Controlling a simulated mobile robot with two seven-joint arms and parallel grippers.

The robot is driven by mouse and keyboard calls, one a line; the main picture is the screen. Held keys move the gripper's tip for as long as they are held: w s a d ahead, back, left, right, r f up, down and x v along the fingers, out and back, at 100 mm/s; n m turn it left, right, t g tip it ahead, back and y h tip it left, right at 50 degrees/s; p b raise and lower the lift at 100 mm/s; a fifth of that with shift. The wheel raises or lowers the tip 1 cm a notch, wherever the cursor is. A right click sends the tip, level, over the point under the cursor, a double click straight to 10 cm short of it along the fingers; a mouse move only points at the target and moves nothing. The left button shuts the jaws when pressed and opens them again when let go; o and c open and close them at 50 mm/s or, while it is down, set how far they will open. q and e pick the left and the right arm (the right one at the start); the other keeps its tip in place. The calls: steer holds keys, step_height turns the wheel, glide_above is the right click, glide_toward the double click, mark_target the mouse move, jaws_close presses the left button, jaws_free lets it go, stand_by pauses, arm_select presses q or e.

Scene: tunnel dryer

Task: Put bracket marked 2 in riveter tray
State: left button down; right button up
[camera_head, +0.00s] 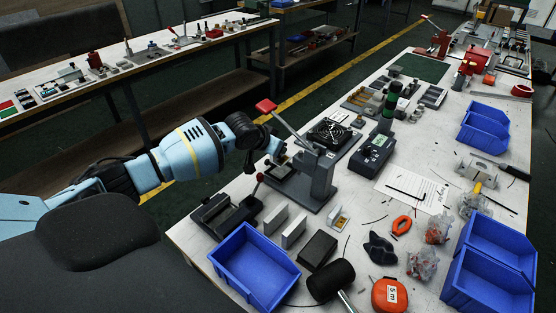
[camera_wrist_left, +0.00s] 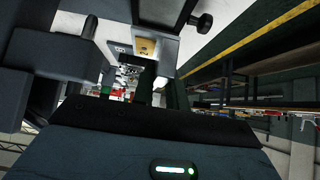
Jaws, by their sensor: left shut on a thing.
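My left gripper (camera_head: 276,152) reaches in from the left and is at the riveter (camera_head: 318,175), the grey press with a red-knobbed lever. It is shut on the bracket (camera_wrist_left: 166,52), a pale piece with a yellow label (camera_wrist_left: 146,46) that seems to read 2. In the head view the bracket is mostly hidden by the gripper and the riveter. The riveter's tray area (camera_head: 285,173) lies low beside the gripper. I cannot tell whether the bracket touches it. My right gripper is not in view.
Another bracket with a yellow label (camera_head: 340,219) and pale blocks (camera_head: 293,232) stand in front of the riveter. A blue bin (camera_head: 254,268) is at the near edge. A black fan (camera_head: 329,133) and a grey meter box (camera_head: 372,154) stand behind and right of the riveter.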

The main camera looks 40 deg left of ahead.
mark_target(277, 159)
arm_select(q)
steer(key=shift+f, duration=0.4)
step_height(277, 159, down, 4)
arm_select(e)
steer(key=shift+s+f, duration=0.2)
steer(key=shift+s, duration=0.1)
arm_select(q)
steer(key=c, duration=1.4)
jaws_free()
steer(key=shift+f, duration=0.1)
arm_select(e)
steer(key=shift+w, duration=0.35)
